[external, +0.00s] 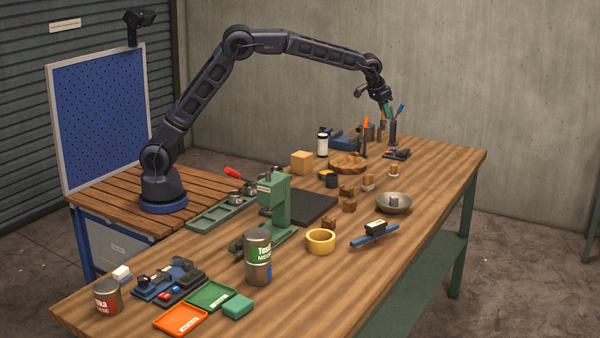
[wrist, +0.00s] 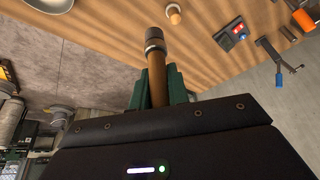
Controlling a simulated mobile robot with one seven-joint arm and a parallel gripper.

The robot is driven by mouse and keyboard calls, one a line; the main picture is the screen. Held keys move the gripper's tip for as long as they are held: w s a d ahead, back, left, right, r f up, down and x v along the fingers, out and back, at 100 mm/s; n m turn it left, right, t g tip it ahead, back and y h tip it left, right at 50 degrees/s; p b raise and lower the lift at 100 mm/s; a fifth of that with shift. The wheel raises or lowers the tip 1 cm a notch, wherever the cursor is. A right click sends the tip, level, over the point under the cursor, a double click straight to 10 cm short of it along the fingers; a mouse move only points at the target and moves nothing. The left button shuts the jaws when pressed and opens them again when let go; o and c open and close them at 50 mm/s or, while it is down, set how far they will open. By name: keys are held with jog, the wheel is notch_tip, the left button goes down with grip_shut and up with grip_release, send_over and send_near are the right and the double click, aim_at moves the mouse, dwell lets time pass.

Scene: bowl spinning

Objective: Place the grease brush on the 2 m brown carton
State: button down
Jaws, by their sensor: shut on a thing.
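My gripper (external: 387,109) is at the far end of the workbench, above the cluster of upright tools. In the wrist view its green fingers (wrist: 163,88) are shut on a brown round handle with a dark, grey-banded end (wrist: 156,72), which looks like the grease brush. A tan box (external: 302,162) at the back of the bench is the most carton-like thing. No 2 m label is readable on it, and small brown blocks (external: 349,205) stand nearer the middle.
A white bottle (external: 322,143), round wooden board (external: 348,162) and metal bowl (external: 393,204) are nearby. A green press (external: 277,205) stands mid-bench. The bench's right front is clear.

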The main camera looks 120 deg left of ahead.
jog(key=s+r, duration=0.3)
jog(key=s, duration=0.7)
jog(key=s+r, duration=0.2)
jog(key=s, duration=0.7)
jog(key=m, duration=0.1)
send_over(304, 154)
jog(key=shift+t, duration=0.3)
jog(key=f, duration=1.9)
jog(key=shift+s+a+f, duration=0.2)
jog(key=shift+s+f, duration=0.05)
jog(key=shift+f, duration=0.1)
jog(key=shift+f, duration=0.1)
jog(key=c, duration=1.3)
grip_release()
jog(key=shift+c, duration=0.2)
jog(key=v, duration=1.2)
jog(key=shift+a+r, duration=0.2)
